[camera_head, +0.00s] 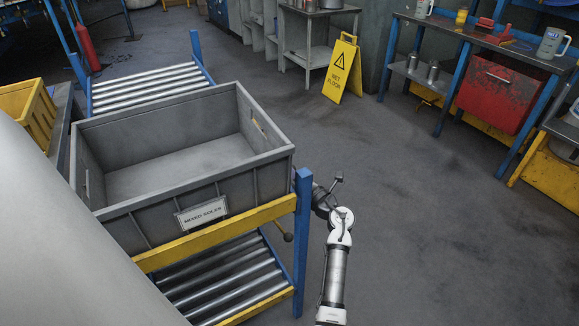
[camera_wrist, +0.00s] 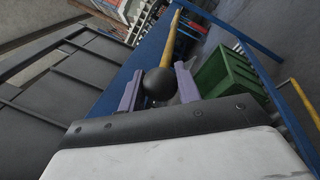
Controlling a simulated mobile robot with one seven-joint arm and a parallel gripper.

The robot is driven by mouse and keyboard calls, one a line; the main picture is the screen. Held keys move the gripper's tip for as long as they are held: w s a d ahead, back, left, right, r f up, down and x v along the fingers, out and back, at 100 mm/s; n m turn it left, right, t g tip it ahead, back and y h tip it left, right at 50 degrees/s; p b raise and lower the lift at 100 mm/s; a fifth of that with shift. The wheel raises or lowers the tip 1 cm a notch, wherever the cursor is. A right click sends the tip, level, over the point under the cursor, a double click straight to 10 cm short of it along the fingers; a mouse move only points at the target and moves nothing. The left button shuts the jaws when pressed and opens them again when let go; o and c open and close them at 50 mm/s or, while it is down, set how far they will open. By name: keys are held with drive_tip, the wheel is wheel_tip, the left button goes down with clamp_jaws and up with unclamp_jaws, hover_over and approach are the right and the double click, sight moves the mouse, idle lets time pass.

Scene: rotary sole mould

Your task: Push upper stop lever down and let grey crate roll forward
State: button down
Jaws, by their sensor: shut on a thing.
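The grey crate (camera_head: 187,209), labelled "MIXED SOLES", stands on the upper level of the roller rack, behind a yellow front bar (camera_head: 215,234). My gripper (camera_head: 322,197) is just right of the blue front post (camera_head: 303,240); its fingertips are hard to make out there. In the wrist view the two purple fingers of my gripper (camera_wrist: 158,88) are shut around a black ball knob (camera_wrist: 158,84), which I take as the stop lever's end. Another dark knob on a short rod (camera_head: 287,237) shows below the yellow bar. The crate's ribbed side (camera_wrist: 50,85) fills the left of the wrist view.
Lower rollers (camera_head: 222,277) under the crate look empty. Rear upper rollers (camera_head: 150,88) are bare. A yellow wet-floor sign (camera_head: 343,68) and a workbench (camera_head: 480,40) stand farther back. The floor right of my arm is clear. A green crate (camera_wrist: 228,75) shows in the wrist view.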

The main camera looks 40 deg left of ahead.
drive_tip(key=shift+a+f+b, duration=0.15)
drive_tip(key=shift+f+b, duration=0.2)
drive_tip(key=shift+f, duration=0.95)
drive_tip(key=c, duration=1)
unclamp_jaws()
drive_tip(key=shift+f, duration=0.1)
drive_tip(key=shift+r, duration=0.25)
wheel_tip(320, 180, up, 20)
drive_tip(key=p, duration=0.4)
drive_tip(key=shift+f, duration=0.1)
